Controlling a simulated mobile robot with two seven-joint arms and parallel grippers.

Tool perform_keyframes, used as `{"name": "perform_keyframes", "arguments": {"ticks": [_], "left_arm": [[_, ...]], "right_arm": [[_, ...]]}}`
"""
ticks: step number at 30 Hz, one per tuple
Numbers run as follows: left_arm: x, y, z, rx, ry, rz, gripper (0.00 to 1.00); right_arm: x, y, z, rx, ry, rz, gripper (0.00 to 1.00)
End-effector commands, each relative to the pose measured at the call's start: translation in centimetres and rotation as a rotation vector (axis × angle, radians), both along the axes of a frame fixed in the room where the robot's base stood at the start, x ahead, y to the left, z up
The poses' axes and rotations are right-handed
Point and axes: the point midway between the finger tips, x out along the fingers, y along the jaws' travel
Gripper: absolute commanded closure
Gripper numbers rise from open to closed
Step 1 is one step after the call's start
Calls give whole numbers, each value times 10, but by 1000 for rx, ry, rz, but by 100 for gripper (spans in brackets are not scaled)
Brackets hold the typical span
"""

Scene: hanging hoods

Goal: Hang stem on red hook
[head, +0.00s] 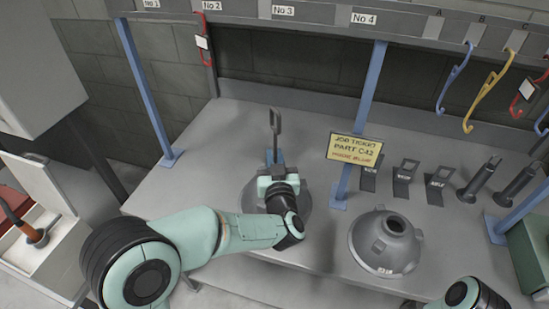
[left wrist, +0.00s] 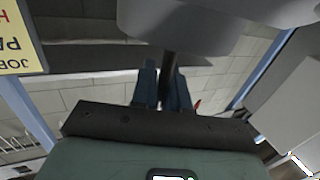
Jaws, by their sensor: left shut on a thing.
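My left gripper (head: 276,168) is shut on the dark upright stem (head: 276,124) of a grey hood (head: 303,204). The stem ends in a slot-shaped loop above my fingers, and my wrist hides much of the hood. In the left wrist view both fingers close around the stem (left wrist: 166,80), with the hood (left wrist: 190,28) at the top of that picture. I cannot tell whether the hood touches the table. A red hook (head: 525,92) with a white tag hangs at the right. Another red one (head: 205,45) with a tag hangs under No 2. My right gripper is out of view.
A second grey hood (head: 386,241) sits on the grey table (head: 225,135). Blue (head: 454,76) and yellow (head: 487,90) hooks hang at the right. Several black holders stand on the table's right side.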

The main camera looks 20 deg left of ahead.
Motion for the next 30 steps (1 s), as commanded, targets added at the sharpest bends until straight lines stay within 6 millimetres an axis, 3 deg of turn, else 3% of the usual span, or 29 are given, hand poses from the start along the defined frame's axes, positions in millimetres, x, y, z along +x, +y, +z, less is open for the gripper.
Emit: {"name": "perform_keyframes", "arguments": {"ticks": [30], "left_arm": [[1,0,39,0,-8,0,100]], "right_arm": [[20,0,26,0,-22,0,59]]}}
